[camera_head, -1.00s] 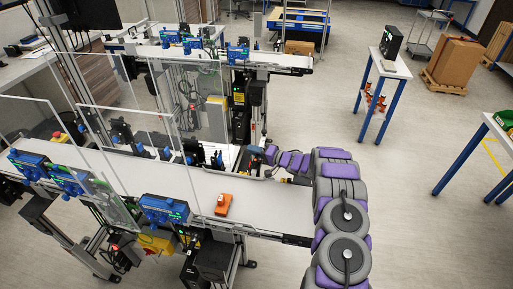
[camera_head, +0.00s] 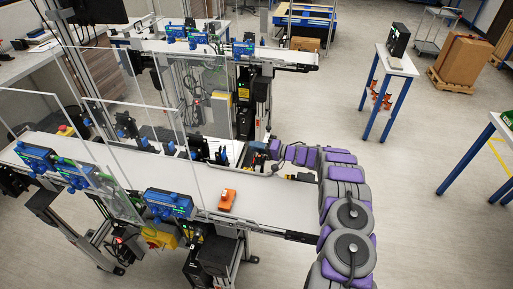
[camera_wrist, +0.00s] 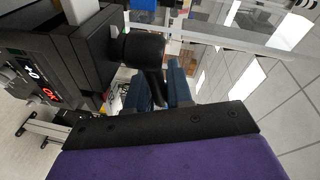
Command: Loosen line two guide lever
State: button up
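My gripper (camera_head: 257,152) reaches over the far edge of the near conveyor belt (camera_head: 270,205), small in the head view. In the wrist view, my gripper's blue-grey fingers (camera_wrist: 161,88) stand apart. A dark lever-like part (camera_wrist: 153,82) shows between them, below a black rounded knob (camera_wrist: 142,48). I cannot tell whether the fingers touch it. This may be the guide lever; no label shows which line it belongs to. My purple arm pad hides the lower part of the wrist view.
A dark box with a red lit display (camera_wrist: 44,88) stands close to the fingers at left in the wrist view. An orange object (camera_head: 227,200) lies on the near belt. Clear guard panels (camera_head: 130,150) stand along the belt. Open floor lies to the right.

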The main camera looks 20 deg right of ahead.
jog(key=o, duration=0.4)
jog(key=shift+w+d+f, duration=0.15)
jog(key=shift+w+d, duration=0.05)
jog(key=shift+d, duration=0.05)
jog(key=shift+c, duration=0.2)
jog(key=shift+s, duration=0.1)
jog(key=v, duration=1.7)
jog(key=shift+d+b, duration=0.2)
jog(key=shift+b, duration=0.2)
jog(key=shift+s, duration=0.15)
